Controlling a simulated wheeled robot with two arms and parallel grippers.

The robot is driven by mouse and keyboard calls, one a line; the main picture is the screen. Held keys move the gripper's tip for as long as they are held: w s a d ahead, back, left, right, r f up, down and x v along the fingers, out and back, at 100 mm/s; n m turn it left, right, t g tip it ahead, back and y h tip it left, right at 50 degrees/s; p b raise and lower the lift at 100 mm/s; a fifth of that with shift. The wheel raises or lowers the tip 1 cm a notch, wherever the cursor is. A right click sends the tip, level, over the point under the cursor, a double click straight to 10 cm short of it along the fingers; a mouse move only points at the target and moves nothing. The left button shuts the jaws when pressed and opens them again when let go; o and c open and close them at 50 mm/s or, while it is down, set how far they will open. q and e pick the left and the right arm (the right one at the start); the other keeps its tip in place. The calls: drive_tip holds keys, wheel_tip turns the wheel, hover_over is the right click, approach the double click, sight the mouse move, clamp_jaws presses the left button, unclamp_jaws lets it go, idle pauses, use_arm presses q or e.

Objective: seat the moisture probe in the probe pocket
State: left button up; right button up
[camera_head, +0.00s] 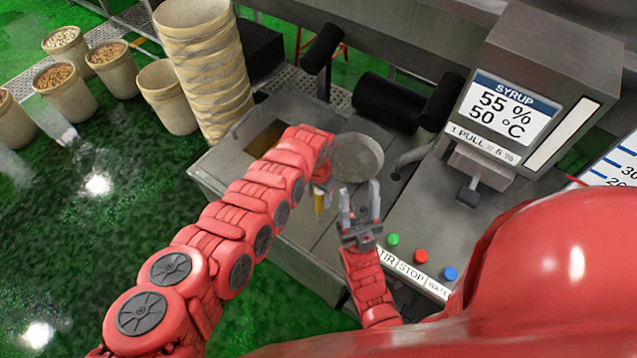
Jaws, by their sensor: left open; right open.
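My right gripper (360,203) is open and empty, its two grey fingers pointing up the picture, just below a round grey pan (358,157) on the metal machine. My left arm reaches across the machine, and my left gripper (326,182) is at its end beside the pan; it is open, with its fingers mostly hidden by the wrist. A small yellow piece (319,203) shows just below the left wrist; I cannot tell whether it is the moisture probe. I cannot make out the probe pocket.
A syrup dispenser (545,80) with a display stands at the upper right, its lever (470,190) below. Green (393,240), red (421,256) and blue (450,273) buttons line the machine's front. Stacked tubs (208,75) and several filled pots (65,90) stand at the left.

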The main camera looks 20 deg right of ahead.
use_arm(q)
wheel_tip(320, 180, up, 11)
drive_tip(key=shift+r+b, duration=0.1)
drive_tip(key=shift+b, duration=0.55)
